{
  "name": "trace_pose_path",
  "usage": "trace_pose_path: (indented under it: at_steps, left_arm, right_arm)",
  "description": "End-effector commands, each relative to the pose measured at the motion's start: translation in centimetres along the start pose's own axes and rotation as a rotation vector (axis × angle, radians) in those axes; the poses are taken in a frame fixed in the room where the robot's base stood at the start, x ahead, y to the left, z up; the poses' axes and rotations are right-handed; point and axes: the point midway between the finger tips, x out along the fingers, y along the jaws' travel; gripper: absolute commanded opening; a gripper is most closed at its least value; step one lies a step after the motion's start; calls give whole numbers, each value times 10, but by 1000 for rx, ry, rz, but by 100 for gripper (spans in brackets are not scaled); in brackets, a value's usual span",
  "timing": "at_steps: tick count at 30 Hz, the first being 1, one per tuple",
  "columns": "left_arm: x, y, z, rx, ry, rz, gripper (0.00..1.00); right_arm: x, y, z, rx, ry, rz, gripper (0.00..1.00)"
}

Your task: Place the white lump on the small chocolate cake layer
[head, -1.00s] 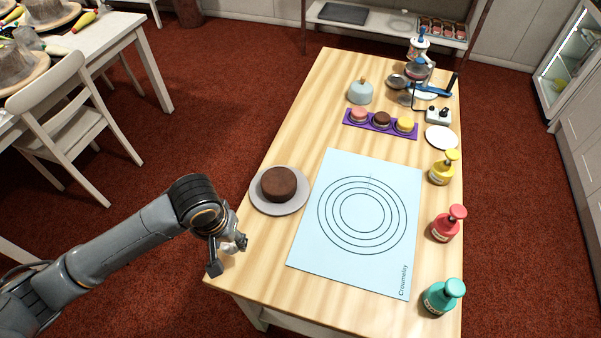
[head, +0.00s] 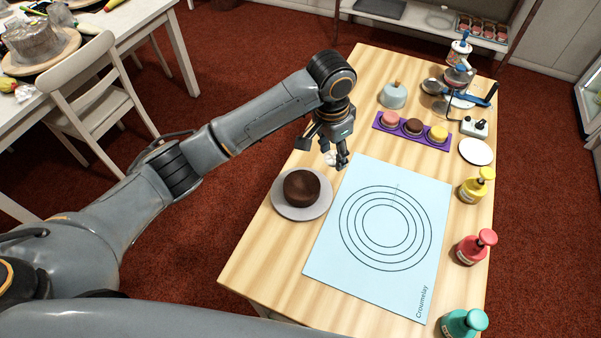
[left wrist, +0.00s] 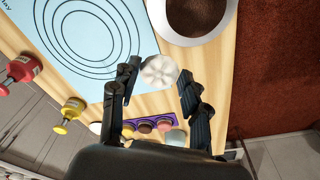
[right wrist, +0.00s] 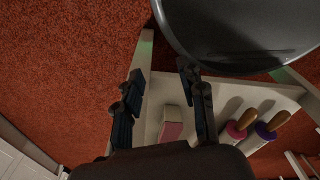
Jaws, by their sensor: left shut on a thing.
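The small chocolate cake layer (head: 301,189), round and dark brown, sits on a grey plate (head: 288,212) at the table's left edge. It also shows at the top of the left wrist view (left wrist: 196,14), cut by the frame edge. My left gripper (head: 335,163) is shut on the white lump (left wrist: 159,72), which shows between its fingertips. In the head view the white lump (head: 330,158) is partly hidden by the fingers, beyond and slightly right of the cake and apart from it. My right gripper (right wrist: 162,85) is open with nothing between its fingertips.
A pale blue mat with circles (head: 330,255) lies right of the plate. Behind are a purple tray of small cakes (head: 384,125) and a blue domed item (head: 393,96). Yellow (head: 474,188), red (head: 473,250) and teal (head: 463,323) pump bottles line the right edge.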

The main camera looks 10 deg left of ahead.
Motion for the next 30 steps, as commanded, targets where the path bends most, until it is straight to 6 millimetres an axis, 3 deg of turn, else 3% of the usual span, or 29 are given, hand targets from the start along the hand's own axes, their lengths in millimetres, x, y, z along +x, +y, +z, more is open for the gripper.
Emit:
trace_pose_path:
  at_steps: [3,9,17,24,30]
  left_arm:
    - [10,-16,28,-3,-5,1,25]
    - [42,-30,53,-3,-2,1,25]
    - [60,-39,68,-2,-2,0,25]
    - [90,-39,73,-1,1,1,25]
    - [92,-39,73,-1,2,0,25]
  right_arm:
    - [-14,-2,-13,2,19,-2,40]
    - [-21,-10,-9,6,11,-12,40]
    - [-26,-11,2,6,-8,-14,40]
    - [-29,-7,3,4,-9,-9,40]
    - [-29,-4,2,3,-7,-6,40]
